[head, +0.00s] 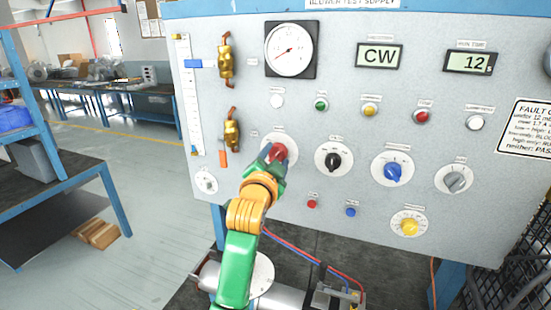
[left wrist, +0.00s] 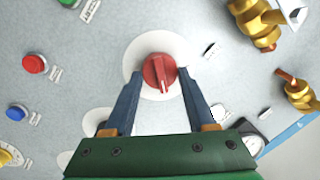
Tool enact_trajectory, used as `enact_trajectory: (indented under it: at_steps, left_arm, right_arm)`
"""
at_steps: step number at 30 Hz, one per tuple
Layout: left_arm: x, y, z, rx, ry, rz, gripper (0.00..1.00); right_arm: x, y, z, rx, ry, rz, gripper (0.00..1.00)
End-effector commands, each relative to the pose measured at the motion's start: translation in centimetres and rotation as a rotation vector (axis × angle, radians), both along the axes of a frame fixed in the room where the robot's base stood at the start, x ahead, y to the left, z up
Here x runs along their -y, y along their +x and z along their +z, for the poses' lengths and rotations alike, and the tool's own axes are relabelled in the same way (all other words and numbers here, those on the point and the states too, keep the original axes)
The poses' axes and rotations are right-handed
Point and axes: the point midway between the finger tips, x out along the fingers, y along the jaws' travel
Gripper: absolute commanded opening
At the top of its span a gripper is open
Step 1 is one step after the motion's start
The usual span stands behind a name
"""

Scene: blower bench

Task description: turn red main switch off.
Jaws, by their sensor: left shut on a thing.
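The red main switch (head: 278,153) is a round red knob on a white disc, on the left part of the grey panel. My left gripper (head: 272,162) reaches up to it from below and covers part of it in the head view. In the left wrist view the red knob (left wrist: 159,72) sits between the two finger ends, and the gripper (left wrist: 160,82) is shut on it. A white mark on the knob points towards the gripper's palm in that view. My right gripper is not in view.
Black (head: 333,160), blue (head: 393,172) and grey (head: 454,182) knobs lie to the right, with a yellow knob (head: 409,226) lower. Brass valves (head: 226,62) and a gauge (head: 291,49) are above. A blower motor (head: 285,298) stands below.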

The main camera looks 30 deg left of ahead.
Motion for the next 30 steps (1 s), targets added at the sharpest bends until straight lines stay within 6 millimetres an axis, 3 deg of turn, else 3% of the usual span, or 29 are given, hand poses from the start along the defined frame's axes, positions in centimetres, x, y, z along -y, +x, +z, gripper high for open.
enact_trajectory:
  at_steps: [30]
  left_arm:
    - [-0.33,-0.08,0.45,0.224,-0.919,-0.002,0.01]
  right_arm:
    - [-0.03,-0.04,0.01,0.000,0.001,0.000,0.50]
